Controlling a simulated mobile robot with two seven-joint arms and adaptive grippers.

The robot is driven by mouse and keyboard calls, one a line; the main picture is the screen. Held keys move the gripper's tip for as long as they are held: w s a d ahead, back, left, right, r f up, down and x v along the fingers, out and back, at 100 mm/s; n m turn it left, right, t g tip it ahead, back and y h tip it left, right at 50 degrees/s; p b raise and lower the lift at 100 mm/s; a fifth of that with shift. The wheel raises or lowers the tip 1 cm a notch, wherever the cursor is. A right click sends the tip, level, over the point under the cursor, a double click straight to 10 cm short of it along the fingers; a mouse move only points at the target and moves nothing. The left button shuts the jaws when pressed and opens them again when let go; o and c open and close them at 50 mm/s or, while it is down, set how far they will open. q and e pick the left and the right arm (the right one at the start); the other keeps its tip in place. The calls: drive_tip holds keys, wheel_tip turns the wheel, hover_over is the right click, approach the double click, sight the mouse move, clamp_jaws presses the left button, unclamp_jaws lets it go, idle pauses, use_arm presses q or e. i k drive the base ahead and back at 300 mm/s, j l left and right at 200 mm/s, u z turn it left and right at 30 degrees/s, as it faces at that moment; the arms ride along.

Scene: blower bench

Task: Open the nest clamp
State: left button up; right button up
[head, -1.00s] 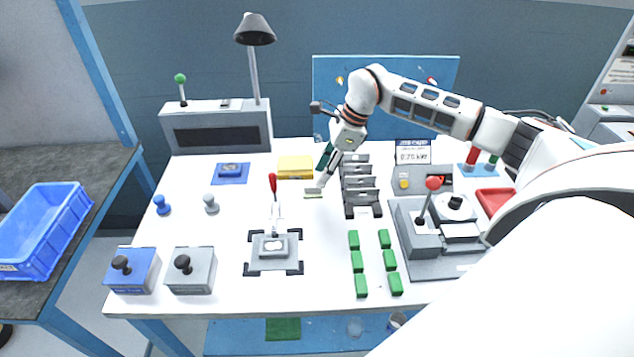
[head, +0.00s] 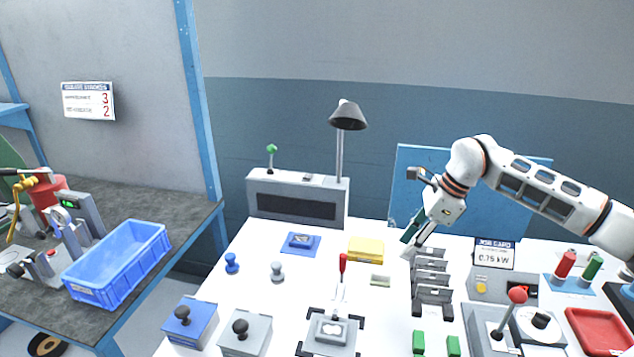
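The nest clamp (head: 340,291) stands behind the grey nest block (head: 329,333), with its red handle (head: 343,262) pointing up. A grey part with a light top (head: 333,329) sits in the nest, between dark corner brackets. The nest's front edge is cut off by the bottom of the view. My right gripper (head: 408,249) is to the right of the clamp and farther back, beside the grey slotted rack, and does not touch the clamp. Its fingers are small and angled, so I cannot tell whether they are open. My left gripper is not in view.
A grey slotted rack (head: 432,296) stands right of the clamp. Grey (head: 276,271) and blue (head: 231,263) knobs stand to the left. A blue crate (head: 119,262) is on the side bench.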

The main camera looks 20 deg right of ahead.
sight(343, 256)
drive_tip(key=k, duration=1)
